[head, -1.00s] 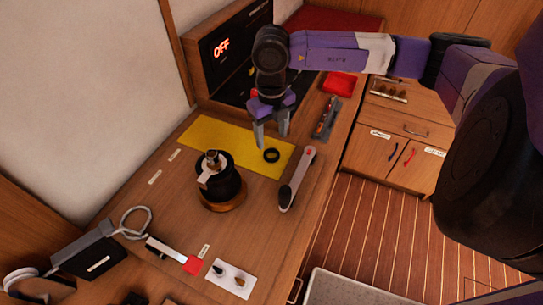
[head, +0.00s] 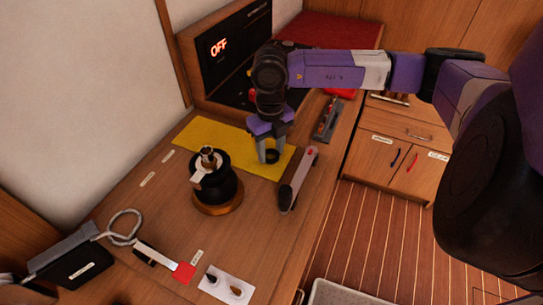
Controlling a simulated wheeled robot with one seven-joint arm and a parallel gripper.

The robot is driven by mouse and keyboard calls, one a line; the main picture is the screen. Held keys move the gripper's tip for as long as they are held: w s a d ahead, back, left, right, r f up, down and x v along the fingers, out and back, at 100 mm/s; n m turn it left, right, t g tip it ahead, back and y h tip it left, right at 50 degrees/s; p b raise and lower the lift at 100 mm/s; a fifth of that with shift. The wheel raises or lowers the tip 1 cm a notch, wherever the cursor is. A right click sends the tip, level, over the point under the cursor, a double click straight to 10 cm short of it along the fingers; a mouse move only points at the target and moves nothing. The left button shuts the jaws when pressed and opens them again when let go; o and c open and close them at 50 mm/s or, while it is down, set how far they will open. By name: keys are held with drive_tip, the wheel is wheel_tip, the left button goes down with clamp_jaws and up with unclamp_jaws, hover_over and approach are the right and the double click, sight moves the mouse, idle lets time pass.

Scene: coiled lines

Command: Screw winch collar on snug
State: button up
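The winch (head: 224,186) is a black drum on a round brass base, with a brass stub and a pale tag on top. It stands upright on the wooden counter. The collar, a small black ring (head: 272,157), lies at the yellow mat's right part. My gripper (head: 271,156) points down over the mat, to the right of the winch. Its two grey fingers are down at the ring, one on each side. They stand apart by about the ring's width; whether they touch or clamp it cannot be told. The fingers hide part of the ring.
The yellow mat (head: 205,131) lies behind the winch. A grey-and-black handle (head: 298,180) lies close to the right of my gripper. A tool tray (head: 328,120) sits farther back. A red-ended strip (head: 183,272) and a white plate (head: 226,284) lie in front.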

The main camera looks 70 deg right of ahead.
drive_tip(key=c, duration=0.6)
drive_tip(key=shift+r, duration=0.1)
drive_tip(key=shift+r, duration=0.45)
drive_tip(key=shift+r+p, duration=0.45)
drive_tip(key=shift+r, duration=0.55)
